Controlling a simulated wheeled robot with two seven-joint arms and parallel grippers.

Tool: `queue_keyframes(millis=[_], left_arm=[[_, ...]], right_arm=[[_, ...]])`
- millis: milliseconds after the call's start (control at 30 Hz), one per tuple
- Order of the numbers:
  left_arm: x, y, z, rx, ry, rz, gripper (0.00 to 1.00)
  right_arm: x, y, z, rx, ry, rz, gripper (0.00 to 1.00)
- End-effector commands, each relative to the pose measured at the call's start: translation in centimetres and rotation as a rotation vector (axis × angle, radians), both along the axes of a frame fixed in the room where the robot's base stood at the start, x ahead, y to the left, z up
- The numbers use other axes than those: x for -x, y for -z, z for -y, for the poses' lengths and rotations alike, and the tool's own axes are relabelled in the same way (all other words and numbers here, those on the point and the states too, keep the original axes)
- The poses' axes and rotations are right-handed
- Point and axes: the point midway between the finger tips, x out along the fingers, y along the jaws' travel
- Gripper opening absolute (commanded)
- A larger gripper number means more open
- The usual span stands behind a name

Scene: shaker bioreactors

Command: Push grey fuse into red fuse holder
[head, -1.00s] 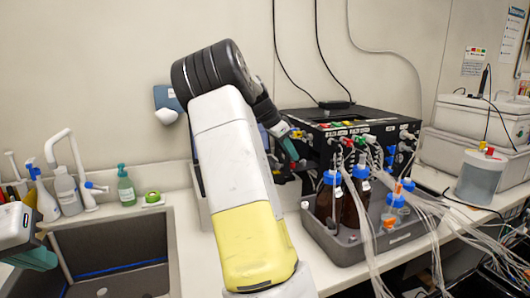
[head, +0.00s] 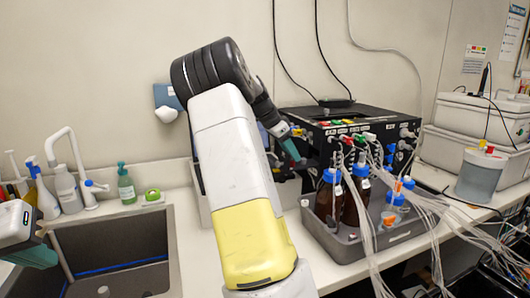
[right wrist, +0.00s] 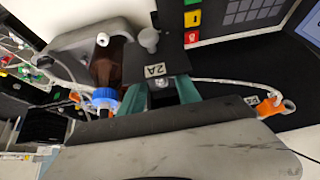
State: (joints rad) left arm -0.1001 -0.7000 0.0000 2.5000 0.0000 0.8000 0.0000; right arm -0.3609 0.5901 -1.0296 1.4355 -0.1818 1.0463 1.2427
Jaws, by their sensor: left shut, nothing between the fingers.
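My right gripper (right wrist: 162,95) has its two teal fingers apart, with a dark gap between them in the right wrist view. A small metallic piece and a black plate marked 2A show just beyond the fingertips. A grey round knob (right wrist: 149,40) stands beside that plate; I cannot tell whether it is the grey fuse. A red square part (right wrist: 192,37) sits on the panel beyond; I cannot tell whether it is the red fuse holder. In the head view my right gripper (head: 290,148) is at the black box's left side. My left gripper (head: 30,252) is shut and empty at the left edge.
The black box (head: 350,112) stands on the bench with tubes at its front. A grey tray (head: 345,248) with brown bottles (head: 330,200) stands before it. A sink (head: 110,245) is at left. A clear container (head: 480,175) stands at right.

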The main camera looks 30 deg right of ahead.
Motion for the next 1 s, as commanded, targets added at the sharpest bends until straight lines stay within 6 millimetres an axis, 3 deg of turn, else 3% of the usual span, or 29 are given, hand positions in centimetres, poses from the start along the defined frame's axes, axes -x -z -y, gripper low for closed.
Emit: queue_keyframes(millis=[167, 533, 1000], left_arm=[[0.0, 0.0, 0.0, 0.0, 0.0, 0.0, 0.0], [0.0, 0.0, 0.0, 0.0, 0.0, 0.0, 0.0], [0.0, 0.0, 0.0, 0.0, 0.0, 0.0, 0.0]], right_arm=[[-0.2, -1.1, -0.6, 0.001, -0.002, 0.003, 0.39], [-0.4, -5.9, -3.8, 0.0, -0.001, 0.002, 0.39], [-0.3, -6.5, -4.2, -0.007, -0.004, -0.001, 0.39]])
